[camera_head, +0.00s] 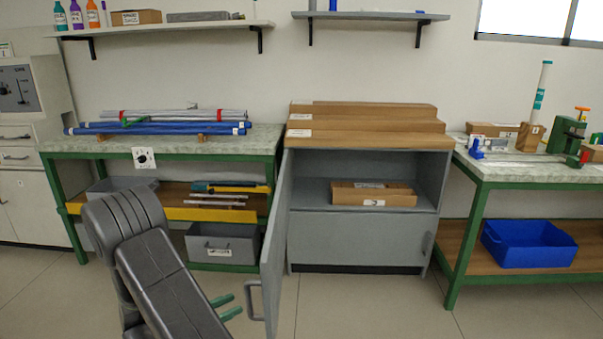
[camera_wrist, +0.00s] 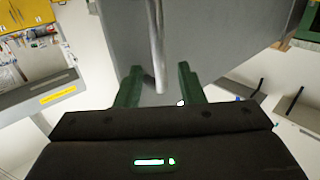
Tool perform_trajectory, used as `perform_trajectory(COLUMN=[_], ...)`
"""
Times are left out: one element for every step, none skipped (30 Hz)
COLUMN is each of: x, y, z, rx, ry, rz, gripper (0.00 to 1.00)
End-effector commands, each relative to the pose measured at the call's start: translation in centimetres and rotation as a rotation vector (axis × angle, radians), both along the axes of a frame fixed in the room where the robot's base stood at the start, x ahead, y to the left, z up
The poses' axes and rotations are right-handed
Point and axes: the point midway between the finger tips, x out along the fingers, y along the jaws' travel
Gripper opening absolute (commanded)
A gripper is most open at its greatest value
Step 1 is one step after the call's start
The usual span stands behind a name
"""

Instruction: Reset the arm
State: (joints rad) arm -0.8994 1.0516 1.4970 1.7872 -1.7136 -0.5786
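My gripper (camera_head: 229,306) has two green fingers set apart, with nothing held between them. It is low in front of the open cabinet door (camera_head: 276,240), its fingertips pointing right toward the door's grey handle (camera_head: 249,302). In the wrist view my gripper (camera_wrist: 159,88) is open, and the handle bar (camera_wrist: 156,45) shows between the fingers without visibly touching either. My arm is bent in the foreground.
The grey cabinet (camera_head: 357,238) holds a cardboard box (camera_head: 372,194) on its upper shelf. A workbench with blue and grey rods (camera_head: 160,128) stands at left, a grey bin (camera_head: 222,243) below it. Another bench with a blue bin (camera_head: 528,244) stands at right. Floor before the cabinet is clear.

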Motion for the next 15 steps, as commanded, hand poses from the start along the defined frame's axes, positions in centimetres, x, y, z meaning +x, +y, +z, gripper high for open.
perform_trajectory(x=[0.6, 1.0, 1.4, 1.7, 2.0, 2.3, 2.5, 2.8, 3.0, 3.2, 3.3, 3.5, 3.6, 3.6, 3.5], y=[-0.9, -1.4, -1.9, -2.3, -2.7, -3.2, -3.5, -3.8, -4.1, -4.3, -4.4, -4.6, -4.8, -4.8, -4.7], z=[-0.1, -0.1, -0.1, -0.1, -0.1, -0.1, -0.1, -0.1, 0.0, 0.0, 0.0, 0.0, 0.0, 0.0, 0.0], rx=[0.0, 0.0, 0.0, 0.001, 0.001, 0.0, 0.0, 0.0, 0.001, 0.001, 0.001, 0.001, 0.0, 0.0, 0.0], ry=[0.0, -0.001, -0.001, -0.001, -0.001, -0.001, -0.001, -0.001, -0.001, -0.001, -0.002, -0.002, -0.002, -0.001, -0.001], rz=[-0.005, -0.005, -0.003, -0.004, -0.004, -0.003, -0.003, -0.003, -0.003, -0.001, -0.001, -0.001, -0.001, 0.0, 0.003], gripper=[0.35, 0.35, 0.35, 0.35, 0.35, 0.35, 0.35, 0.35, 0.35, 0.35, 0.35, 0.35, 0.35, 0.35, 0.35])
